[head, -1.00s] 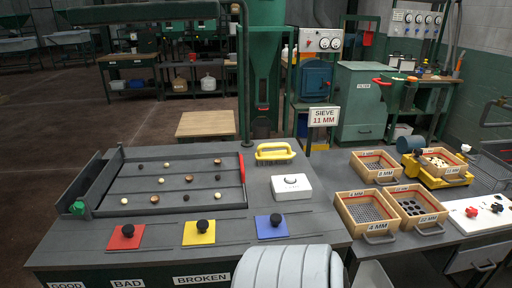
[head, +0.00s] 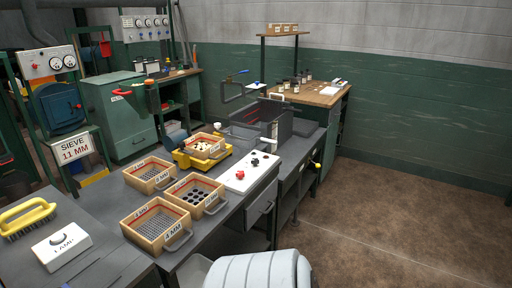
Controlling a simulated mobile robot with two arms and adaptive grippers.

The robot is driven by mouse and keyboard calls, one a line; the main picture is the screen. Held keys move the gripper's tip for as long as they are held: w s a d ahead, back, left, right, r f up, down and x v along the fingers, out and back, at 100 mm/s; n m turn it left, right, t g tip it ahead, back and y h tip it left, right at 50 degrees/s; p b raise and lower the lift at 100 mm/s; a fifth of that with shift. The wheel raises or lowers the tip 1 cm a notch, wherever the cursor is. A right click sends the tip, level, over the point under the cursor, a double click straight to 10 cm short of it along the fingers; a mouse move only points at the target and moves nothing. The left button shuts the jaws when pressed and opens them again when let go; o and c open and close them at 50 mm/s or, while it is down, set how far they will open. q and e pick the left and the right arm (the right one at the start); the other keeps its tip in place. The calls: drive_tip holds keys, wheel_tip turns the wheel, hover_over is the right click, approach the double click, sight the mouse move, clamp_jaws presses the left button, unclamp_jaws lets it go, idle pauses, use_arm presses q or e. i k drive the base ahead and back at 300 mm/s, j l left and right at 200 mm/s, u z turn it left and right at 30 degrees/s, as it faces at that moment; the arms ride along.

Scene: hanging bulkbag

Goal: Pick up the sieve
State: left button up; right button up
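Several square wooden sieves with grey handles stand on the grey bench left of centre. The nearest sieve (head: 137,239) has a fine mesh and a label that seems to read 4 MM. Behind it to the right is a sieve with large round holes (head: 214,202). Another mesh sieve (head: 133,185) stands at the back left. One more sieve (head: 194,152) sits on a yellow machine (head: 181,161), with small pieces in it. A sign reading SIEVE 11 MM (head: 76,148) stands at the left. Neither gripper is in view.
A white panel with red and black knobs (head: 238,184) lies right of the sieves. A yellow brush (head: 28,217) and a white scale-like box (head: 62,246) are at the left. Open brown floor (head: 400,220) lies at the right.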

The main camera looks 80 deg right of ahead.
sight(204, 146)
drive_tip(key=z, duration=2.3)
drive_tip(key=u, duration=3.7)
drive_tip(key=z, duration=3.7)
